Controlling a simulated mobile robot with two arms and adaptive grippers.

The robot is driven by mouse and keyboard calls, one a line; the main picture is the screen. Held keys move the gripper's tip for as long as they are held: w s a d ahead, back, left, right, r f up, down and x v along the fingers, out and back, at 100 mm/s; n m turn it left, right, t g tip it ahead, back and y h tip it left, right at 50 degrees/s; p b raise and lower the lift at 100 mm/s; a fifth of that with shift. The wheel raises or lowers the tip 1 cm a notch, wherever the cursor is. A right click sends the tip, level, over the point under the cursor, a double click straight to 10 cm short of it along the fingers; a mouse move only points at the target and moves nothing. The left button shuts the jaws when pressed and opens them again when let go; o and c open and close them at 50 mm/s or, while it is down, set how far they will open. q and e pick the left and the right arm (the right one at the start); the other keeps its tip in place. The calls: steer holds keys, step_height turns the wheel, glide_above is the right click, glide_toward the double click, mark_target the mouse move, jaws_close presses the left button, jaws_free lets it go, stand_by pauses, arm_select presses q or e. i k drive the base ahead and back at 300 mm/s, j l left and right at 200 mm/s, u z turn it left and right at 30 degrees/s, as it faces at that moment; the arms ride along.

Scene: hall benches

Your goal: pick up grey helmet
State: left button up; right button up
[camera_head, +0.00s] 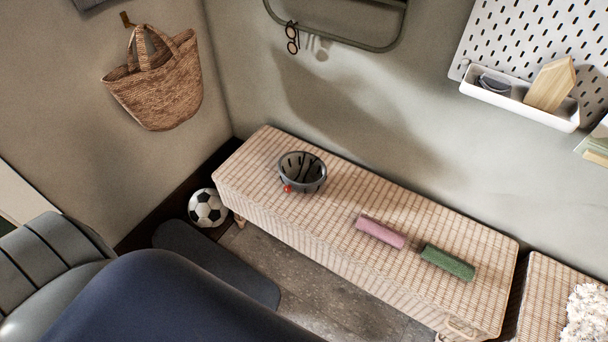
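The grey helmet (302,172) sits on the woven bench (330,235), toward its left end. It appears to lie with its hollow side up, with dark straps or bands inside and a small red part at its lower left edge. Nothing covers it in the head view. Neither of my grippers shows in this view. Large dark shapes fill the lower left, and I cannot tell any gripper among them.
A pink roll (381,231) and a green roll (447,263) lie on the bench right of the helmet. A soccer ball (207,208) is on the floor by the bench's left end. A woven bag (157,85) hangs at left. A wall tray (520,98) is at upper right.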

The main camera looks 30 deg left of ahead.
mark_target(306, 172)
steer(key=u, duration=1)
